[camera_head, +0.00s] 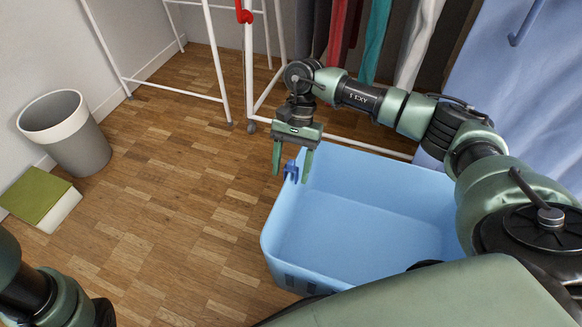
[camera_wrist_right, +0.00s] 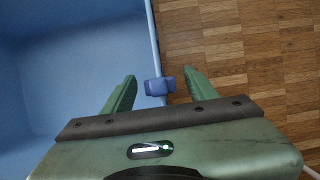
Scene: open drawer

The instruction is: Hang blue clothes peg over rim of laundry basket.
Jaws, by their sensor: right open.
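The blue clothes peg (camera_head: 291,170) sits on the left rim of the light-blue laundry basket (camera_head: 345,248), near its back corner. In the right wrist view the peg (camera_wrist_right: 159,87) lies across the thin basket rim (camera_wrist_right: 152,42), with part on each side. My right gripper (camera_head: 292,175) is open above the rim, one finger on each side of the peg. In the right wrist view, clear gaps show between the peg and the fingers of the gripper (camera_wrist_right: 159,74). Part of my left arm shows at the lower left; its fingers are out of frame.
A grey bin (camera_head: 85,150) with a white rim and a green-covered book (camera_head: 38,196) stand at the left. A white drying rack (camera_head: 222,80) and hanging clothes (camera_head: 378,35) are behind the basket. The wooden floor (camera_head: 175,200) left of the basket is clear.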

